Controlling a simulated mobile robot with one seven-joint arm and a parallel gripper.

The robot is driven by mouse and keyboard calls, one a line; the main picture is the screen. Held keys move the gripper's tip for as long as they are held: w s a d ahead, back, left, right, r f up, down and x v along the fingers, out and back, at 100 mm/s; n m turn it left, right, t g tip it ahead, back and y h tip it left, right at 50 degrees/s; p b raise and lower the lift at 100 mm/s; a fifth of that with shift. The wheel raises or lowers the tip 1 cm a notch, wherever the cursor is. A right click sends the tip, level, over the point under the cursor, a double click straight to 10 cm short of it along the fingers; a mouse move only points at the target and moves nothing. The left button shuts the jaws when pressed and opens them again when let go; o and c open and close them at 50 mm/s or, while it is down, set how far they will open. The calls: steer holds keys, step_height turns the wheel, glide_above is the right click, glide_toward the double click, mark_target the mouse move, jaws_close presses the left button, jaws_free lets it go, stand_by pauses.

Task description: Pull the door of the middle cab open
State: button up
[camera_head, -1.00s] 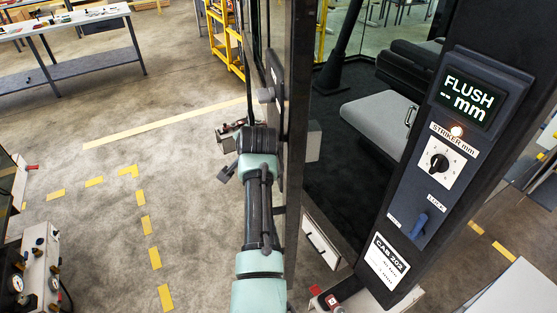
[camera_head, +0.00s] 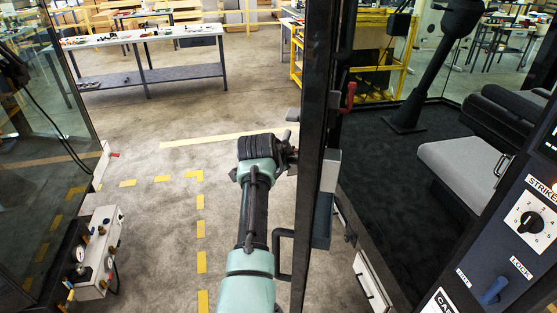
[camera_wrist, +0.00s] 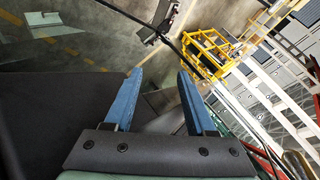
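The dark-framed cab door (camera_head: 314,120) stands nearly edge-on in the middle of the head view. It is swung out from the cab, whose interior with a grey seat (camera_head: 455,165) shows to its right. A black bar handle (camera_head: 284,250) sits low on the door's left side. A red lever (camera_head: 349,97) is on the inner side. My arm reaches up along the door's left side, and its wrist is beside the frame; the fingertips are hidden there. In the wrist view my gripper (camera_wrist: 160,77) has its two blue fingers apart, with nothing clearly held between them.
The side panel with a striker dial (camera_head: 530,222) and blue lock lever (camera_head: 494,290) stands at the right. A gauge box (camera_head: 97,255) and a glass panel (camera_head: 45,130) are at the left. A yellow rack (camera_head: 372,60) and workbench (camera_head: 150,40) stand behind. Floor left of the door is clear.

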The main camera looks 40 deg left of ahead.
steer(key=shift+s+a+f, duration=0.1)
steer(key=shift+s+a, duration=0.05)
steer(key=shift+s, duration=0.3)
steer(key=b+v, duration=0.3)
steer(key=v, duration=1)
steer(key=shift+w+b, duration=0.2)
steer(key=shift+b, duration=0.1)
